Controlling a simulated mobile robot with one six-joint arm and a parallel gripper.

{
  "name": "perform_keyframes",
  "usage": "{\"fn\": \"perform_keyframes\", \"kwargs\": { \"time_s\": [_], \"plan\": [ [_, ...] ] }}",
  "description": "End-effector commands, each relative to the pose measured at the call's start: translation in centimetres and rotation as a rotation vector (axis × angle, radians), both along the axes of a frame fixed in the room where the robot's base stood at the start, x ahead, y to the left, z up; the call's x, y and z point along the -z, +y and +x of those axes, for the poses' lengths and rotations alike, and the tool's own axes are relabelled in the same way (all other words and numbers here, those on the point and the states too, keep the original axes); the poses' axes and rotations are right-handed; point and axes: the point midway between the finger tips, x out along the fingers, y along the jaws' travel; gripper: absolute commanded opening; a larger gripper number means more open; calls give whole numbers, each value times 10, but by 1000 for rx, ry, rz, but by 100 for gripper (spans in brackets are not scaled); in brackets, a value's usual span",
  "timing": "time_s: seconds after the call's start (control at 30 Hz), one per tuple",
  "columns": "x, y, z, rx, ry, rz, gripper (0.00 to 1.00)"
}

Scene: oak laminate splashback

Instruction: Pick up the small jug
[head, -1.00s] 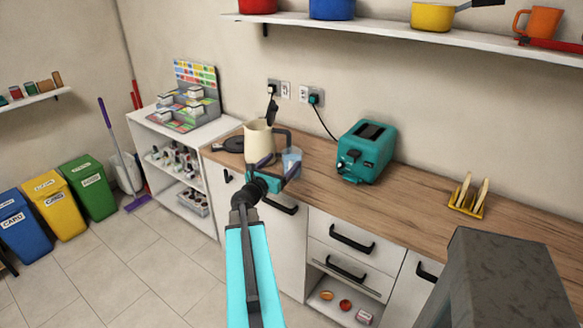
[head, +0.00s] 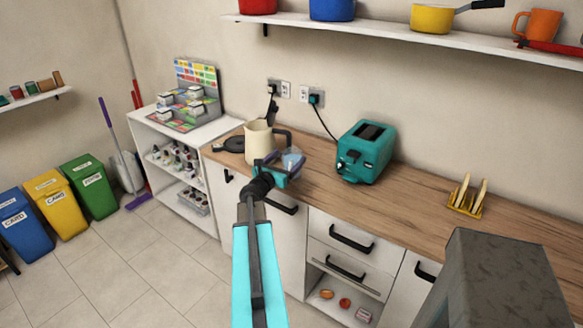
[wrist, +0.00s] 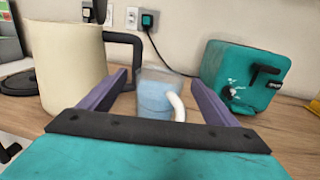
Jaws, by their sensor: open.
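The small jug (wrist: 157,92) is clear, with bluish contents and a white handle on its near right side. It stands upright on the wooden worktop. In the head view the small jug (head: 292,155) is partly hidden behind my gripper (head: 284,161). In the wrist view my gripper (wrist: 160,82) is open, its two purple fingers reaching forward with the jug between their lines. The jug looks just ahead of the palm; I cannot tell whether the fingers touch it.
A cream kettle (wrist: 68,65) with a dark handle stands close left of the jug, its handle near the left finger. A teal toaster (wrist: 243,75) stands to the right. The worktop (head: 410,190) is clear between the toaster and a yellow toast rack (head: 466,199).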

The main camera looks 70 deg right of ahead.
Motion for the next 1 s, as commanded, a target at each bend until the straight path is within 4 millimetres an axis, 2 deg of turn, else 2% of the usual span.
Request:
{"fn": "perform_keyframes", "kwargs": {
  "time_s": [0.1, 0.3, 0.97, 1.0],
  "plan": [
    [-1, -14, -1, 1, 0, 0, 83],
    [-1, -28, -3, 0, 0, 0, 83],
    [0, -29, -4, 0, 0, 0, 83],
    [0, -29, -4, 0, 0, 0, 76]
  ]
}}
